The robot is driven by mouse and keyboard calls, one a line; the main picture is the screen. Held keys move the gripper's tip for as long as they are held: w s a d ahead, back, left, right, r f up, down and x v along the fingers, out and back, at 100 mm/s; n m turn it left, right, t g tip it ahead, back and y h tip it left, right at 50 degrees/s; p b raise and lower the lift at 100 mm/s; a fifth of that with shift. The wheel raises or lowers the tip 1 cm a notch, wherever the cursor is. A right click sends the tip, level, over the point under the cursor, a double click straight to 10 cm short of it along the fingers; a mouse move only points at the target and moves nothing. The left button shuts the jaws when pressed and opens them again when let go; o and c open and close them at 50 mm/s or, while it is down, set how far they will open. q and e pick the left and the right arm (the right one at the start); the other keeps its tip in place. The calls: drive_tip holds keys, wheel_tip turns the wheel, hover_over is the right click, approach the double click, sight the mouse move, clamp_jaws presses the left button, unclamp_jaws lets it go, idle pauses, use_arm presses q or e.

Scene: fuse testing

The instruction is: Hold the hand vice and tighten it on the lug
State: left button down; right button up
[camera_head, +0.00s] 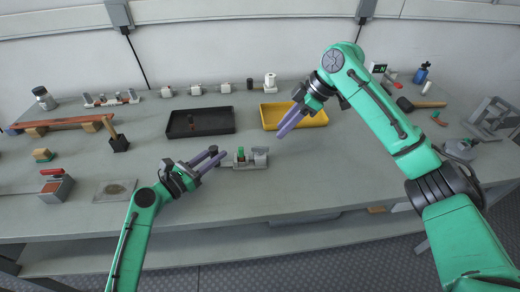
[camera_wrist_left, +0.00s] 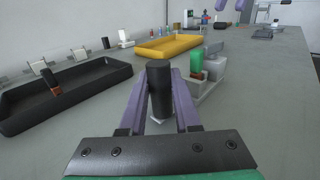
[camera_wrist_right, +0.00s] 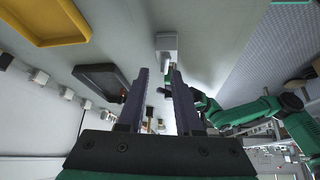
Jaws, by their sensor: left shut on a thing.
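My left gripper (camera_head: 206,164) is shut on a black upright cylinder (camera_wrist_left: 158,85), which looks like the handle of the hand vice. Its pale lower end shows between the fingers in the left wrist view; its jaws are not clear. Just right of it on the table stands a grey fixture (camera_head: 260,157) with a green upright piece (camera_head: 241,154). I cannot make out the lug or whether the vice touches it. My right gripper (camera_head: 292,120) is open and empty above the table, up and right of the fixture. Its fingers (camera_wrist_right: 160,75) are apart in the right wrist view.
A black tray (camera_head: 200,133) and a yellow tray (camera_head: 312,118) lie behind the fixture. Several small blocks line the back of the table. Wooden and red-handled items (camera_head: 57,183) stand at the left, tools at the right. The table front right of the fixture is clear.

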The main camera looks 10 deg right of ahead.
sight(260, 150)
drive_tip(key=shift+s+a+r+x, duration=0.1)
drive_tip(key=shift+s+a+x, duration=0.1)
drive_tip(key=shift+x, duration=1.05)
drive_tip(key=shift+s+a+r+x, duration=0.1)
drive_tip(key=shift+a+x, duration=0.15)
drive_tip(key=shift+x, duration=1)
drive_tip(key=shift+s+a+r+x, duration=0.15)
drive_tip(key=shift+a+x, duration=0.05)
drive_tip(key=shift+x, duration=1.05)
clamp_jaws()
